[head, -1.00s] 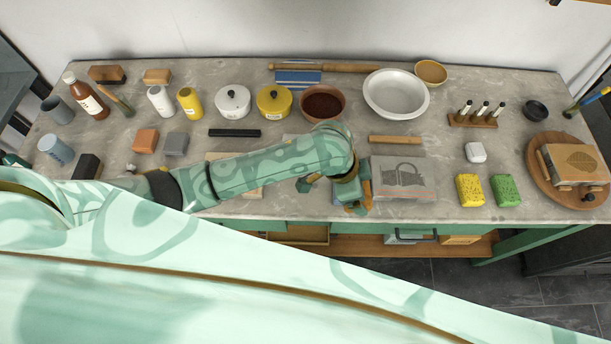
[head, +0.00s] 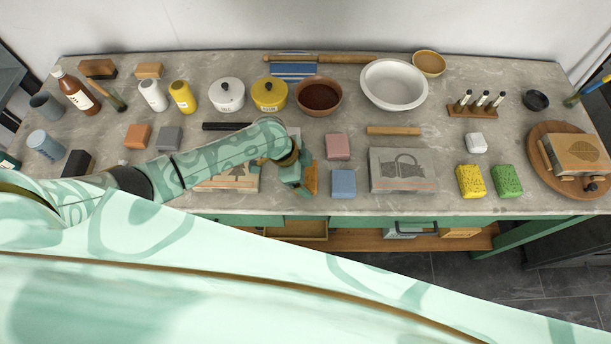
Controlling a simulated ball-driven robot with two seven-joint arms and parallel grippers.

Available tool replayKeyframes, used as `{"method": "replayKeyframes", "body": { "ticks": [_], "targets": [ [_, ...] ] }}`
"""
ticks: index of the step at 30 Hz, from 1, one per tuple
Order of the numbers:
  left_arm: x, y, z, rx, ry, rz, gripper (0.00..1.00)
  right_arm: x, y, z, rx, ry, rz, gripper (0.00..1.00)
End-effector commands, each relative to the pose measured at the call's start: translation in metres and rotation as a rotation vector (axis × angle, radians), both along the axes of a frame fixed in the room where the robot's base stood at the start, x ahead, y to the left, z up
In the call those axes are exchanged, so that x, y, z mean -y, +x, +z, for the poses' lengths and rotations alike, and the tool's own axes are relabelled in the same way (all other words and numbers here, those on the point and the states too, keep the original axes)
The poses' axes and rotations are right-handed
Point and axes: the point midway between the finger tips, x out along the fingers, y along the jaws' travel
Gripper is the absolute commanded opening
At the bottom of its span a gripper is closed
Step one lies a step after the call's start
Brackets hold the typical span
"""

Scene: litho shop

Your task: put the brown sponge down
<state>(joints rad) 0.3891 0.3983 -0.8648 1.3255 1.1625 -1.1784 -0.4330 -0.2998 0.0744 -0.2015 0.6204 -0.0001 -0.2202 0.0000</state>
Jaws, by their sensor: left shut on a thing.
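My left gripper (head: 300,184) is over the front middle of the worktop, pointing down. It is shut on the brown sponge (head: 312,178), which shows as a narrow orange-brown strip at the gripper's right side. The gripper hides the rest of the sponge. I cannot tell whether the sponge touches the worktop. My right gripper is not in view.
Right of the sponge are a blue block (head: 343,184), a pink block (head: 337,146) and a grey stone with a padlock drawing (head: 402,184). A stone with a tree drawing (head: 238,182) lies left, partly under my arm. Bowls and pots stand behind.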

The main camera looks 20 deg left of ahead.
Motion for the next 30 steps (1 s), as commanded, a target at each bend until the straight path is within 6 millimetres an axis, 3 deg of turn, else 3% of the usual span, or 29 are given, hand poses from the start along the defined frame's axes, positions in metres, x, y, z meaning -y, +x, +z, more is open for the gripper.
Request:
{"method": "replayKeyframes", "body": {
  "ticks": [3,13,14,15,21,26,30],
  "targets": [
    [0.000,0.000,-0.015,-0.001,0.000,0.001,0.68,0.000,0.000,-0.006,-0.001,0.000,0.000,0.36],
    [0.001,0.000,-0.017,0.000,0.000,-0.001,0.68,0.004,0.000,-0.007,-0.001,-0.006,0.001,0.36],
    [0.001,0.000,-0.017,0.000,0.000,-0.001,0.91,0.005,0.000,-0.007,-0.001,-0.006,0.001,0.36],
    [0.001,0.000,-0.016,0.001,0.000,-0.001,1.00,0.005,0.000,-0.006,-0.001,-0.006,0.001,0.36],
    [0.001,0.000,-0.016,0.001,0.000,-0.001,1.00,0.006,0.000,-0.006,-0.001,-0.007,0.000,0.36],
    [-0.004,-0.001,-0.002,0.003,0.002,-0.002,1.00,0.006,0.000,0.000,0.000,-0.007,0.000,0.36],
    [-0.016,-0.004,0.027,0.004,0.002,-0.002,1.00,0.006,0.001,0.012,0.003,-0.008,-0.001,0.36]
  ]
}}
